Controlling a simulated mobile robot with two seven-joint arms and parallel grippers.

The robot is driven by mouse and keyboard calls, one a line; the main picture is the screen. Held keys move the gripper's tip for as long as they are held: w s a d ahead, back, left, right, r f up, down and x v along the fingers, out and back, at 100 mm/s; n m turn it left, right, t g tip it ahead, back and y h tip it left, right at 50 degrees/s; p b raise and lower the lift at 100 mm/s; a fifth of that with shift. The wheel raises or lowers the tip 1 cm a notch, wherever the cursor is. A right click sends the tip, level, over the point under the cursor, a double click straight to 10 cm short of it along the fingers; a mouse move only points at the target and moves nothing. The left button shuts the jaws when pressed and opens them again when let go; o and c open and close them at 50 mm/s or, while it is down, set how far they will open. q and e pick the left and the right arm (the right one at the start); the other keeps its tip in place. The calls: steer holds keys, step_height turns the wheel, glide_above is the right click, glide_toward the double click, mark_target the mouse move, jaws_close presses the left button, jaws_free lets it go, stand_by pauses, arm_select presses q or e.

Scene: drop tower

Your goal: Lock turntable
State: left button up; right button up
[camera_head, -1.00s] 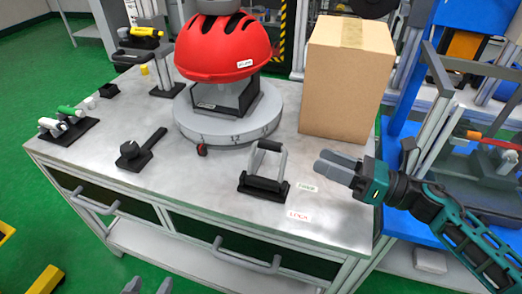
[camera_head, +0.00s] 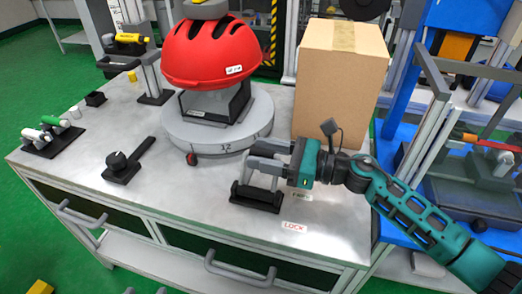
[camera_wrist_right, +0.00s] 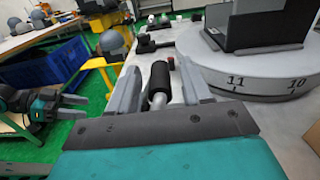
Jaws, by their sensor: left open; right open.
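The turntable (camera_head: 205,135) is a grey numbered disc carrying a red helmet (camera_head: 215,55) on a dark stand. In front of it, a U-shaped lever handle stands on a black base (camera_head: 257,197), beside red LOCK lettering (camera_head: 293,227) and a partly hidden FREE label. My right gripper (camera_head: 252,156) is open at the top of this handle. In the right wrist view the handle's black grip (camera_wrist_right: 160,76) lies between the open fingers, which appear not to be closed on it.
A cardboard box (camera_head: 335,85) stands right of the turntable, behind my right arm. A black clamp-like tool (camera_head: 125,163) lies left of the handle. A small red knob (camera_head: 191,158) sits at the turntable's front edge.

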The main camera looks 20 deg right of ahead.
steer(key=shift+w+a, duration=0.25)
steer(key=shift+a, duration=0.1)
steer(key=shift+r, duration=0.1)
jaws_close()
steer(key=shift+d, duration=0.1)
stand_by(0.3)
